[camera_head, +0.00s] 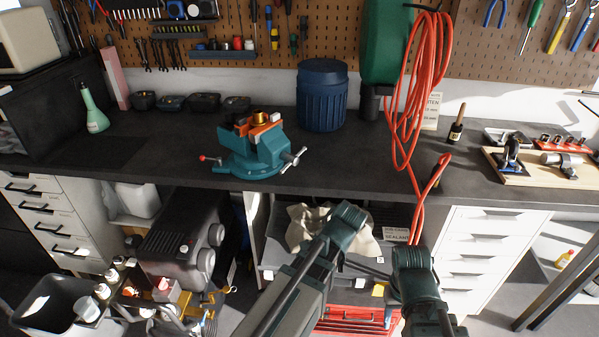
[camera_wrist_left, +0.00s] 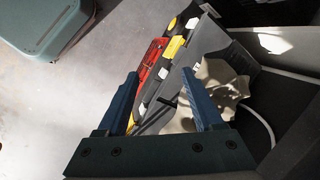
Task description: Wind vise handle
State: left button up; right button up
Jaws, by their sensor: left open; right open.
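The teal vise (camera_head: 258,152) stands on the bench near its front edge, left of centre. A silver crossbar handle (camera_head: 293,160) sits tilted on its right side. A thin rod with a red knob (camera_head: 203,158) sticks out on its left. A brass-coloured piece (camera_head: 260,118) sits between orange pads at its jaws. My left gripper (camera_wrist_left: 160,73) is open and empty, its two blue fingers over the floor area in the wrist view.
A blue ribbed canister (camera_head: 322,95) stands behind the vise. A coiled orange hose (camera_head: 415,90) hangs over the bench front. A green bottle (camera_head: 93,110) is at left. A wooden board with tools (camera_head: 545,170) lies at right. The bench top (camera_head: 365,165) right of the vise is clear.

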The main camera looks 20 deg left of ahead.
pick_arm(q)
jog(key=w+a+r+m+t+y+b, duration=0.1)
jog(key=w+a+r+m+y+b, duration=0.15)
jog(key=w+a+m+y, duration=0.55)
jog(key=w+d+r+m+t+y, duration=0.1)
jog(key=w+d+r+m+y, duration=0.1)
jog(key=w+r+m, duration=0.2)
jog(key=w+d+r+m+t+y, duration=0.1)
jog(key=w+d+r+m+y, duration=0.2)
jog(key=r+m, duration=0.7)
jog(key=shift+w+m+t+y, duration=0.35)
jog(key=shift+w+m, duration=0.35)
jog(key=shift+m, duration=0.3)
pick_arm(e)
notch_tip(320, 180, down, 4)
jog(key=shift+d+f, duration=0.1)
jog(key=shift+f, duration=0.05)
